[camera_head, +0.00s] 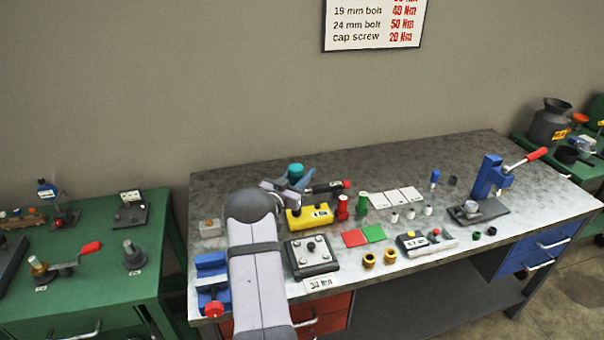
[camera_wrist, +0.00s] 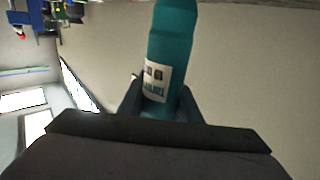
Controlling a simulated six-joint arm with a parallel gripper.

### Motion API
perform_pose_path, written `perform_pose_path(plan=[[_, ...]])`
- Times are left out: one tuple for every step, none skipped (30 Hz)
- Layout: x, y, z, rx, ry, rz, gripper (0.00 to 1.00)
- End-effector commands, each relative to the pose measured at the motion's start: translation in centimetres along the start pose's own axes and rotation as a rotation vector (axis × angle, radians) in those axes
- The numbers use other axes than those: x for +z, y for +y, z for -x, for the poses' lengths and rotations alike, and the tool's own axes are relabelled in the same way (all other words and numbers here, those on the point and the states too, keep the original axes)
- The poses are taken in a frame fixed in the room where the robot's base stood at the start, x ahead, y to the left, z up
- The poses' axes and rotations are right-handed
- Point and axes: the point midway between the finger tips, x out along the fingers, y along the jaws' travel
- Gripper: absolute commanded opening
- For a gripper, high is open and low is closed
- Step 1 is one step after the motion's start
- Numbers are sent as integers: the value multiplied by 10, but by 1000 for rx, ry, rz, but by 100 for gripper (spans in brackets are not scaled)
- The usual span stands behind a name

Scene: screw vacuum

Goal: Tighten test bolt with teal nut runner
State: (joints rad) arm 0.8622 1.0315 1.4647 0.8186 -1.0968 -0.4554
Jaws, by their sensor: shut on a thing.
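The teal nut runner (camera_wrist: 172,45) is between the dark fingers of my gripper (camera_wrist: 160,103) in the wrist view, with a white printed label facing the camera. In the head view its teal end (camera_head: 295,170) shows above my gripper (camera_head: 287,189), which is over the back left of the bench. The runner's lower part is hidden there. A dark plate with several bolts (camera_head: 312,255) lies on the bench in front, with a "30 Nm" card at its edge. My gripper is behind and above this plate. I cannot tell which bolt is the test bolt.
A yellow block (camera_head: 308,217) and a black tool with a red end (camera_head: 328,187) lie close to my gripper. A blue vise (camera_head: 210,283) is at the front left. A blue lever press (camera_head: 487,183) stands at the right. The bench's back right is clear.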

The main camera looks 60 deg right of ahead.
Motion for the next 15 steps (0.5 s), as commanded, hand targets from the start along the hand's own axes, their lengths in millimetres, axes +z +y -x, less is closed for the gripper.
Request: perform_pose_path(plan=[[-1, 0, 0, 0, 6, -2, 0], [-1, 0, 0, 0, 6, -2, 0], [0, 0, 0, 0, 6, -2, 0], [0, 0, 0, 0, 6, -2, 0], [1, 0, 0, 0, 6, -2, 0], [2, 0, 0, 0, 6, -2, 0], [2, 0, 0, 0, 6, -2, 0], [3, 0, 0, 0, 6, -2, 0], [3, 0, 0, 0, 6, -2, 0], [4, 0, 0, 0, 6, -2, 0], [4, 0, 0, 0, 6, -2, 0], [5, 0, 0, 0, 6, -2, 0], [5, 0, 0, 0, 6, -2, 0], [6, 0, 0, 0, 6, -2, 0], [6, 0, 0, 0, 6, -2, 0]])
